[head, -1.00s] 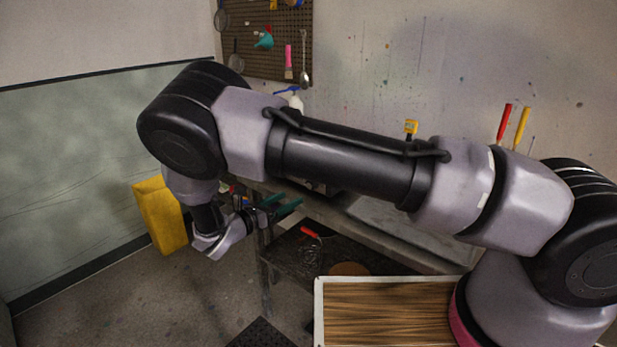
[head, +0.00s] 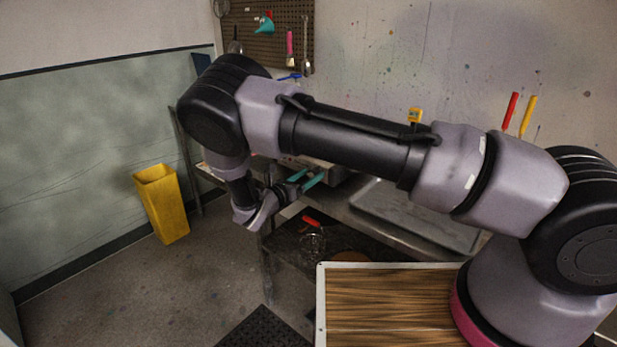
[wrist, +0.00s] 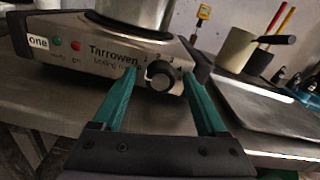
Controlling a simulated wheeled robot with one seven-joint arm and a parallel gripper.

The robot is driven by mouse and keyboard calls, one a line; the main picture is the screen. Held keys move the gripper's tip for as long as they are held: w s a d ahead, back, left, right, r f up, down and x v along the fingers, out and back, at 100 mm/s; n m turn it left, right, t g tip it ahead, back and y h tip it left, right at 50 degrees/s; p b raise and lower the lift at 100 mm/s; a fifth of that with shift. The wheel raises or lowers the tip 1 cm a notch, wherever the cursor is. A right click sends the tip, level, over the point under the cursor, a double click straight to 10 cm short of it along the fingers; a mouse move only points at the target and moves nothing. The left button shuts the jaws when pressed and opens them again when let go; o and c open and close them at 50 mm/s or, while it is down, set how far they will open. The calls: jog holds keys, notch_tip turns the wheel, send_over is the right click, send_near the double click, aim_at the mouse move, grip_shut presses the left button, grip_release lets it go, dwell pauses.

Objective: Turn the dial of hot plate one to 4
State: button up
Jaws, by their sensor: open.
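A metal pot (wrist: 135,12) stands on the plate. My gripper (wrist: 157,76) is open, its two teal fingers pointing at the panel with the dial showing between the tips. In the head view my gripper (head: 305,179) is at the bench edge, and my arm hides most of the hot plate.
A metal tray (head: 410,215) lies on the bench to the right of the hot plate. A beige mug (wrist: 236,50) and a yellow thermometer (wrist: 203,14) stand behind. A yellow bin (head: 161,203) stands on the floor at left. A lower shelf holds a red-handled whisk (head: 312,238).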

grip_shut()
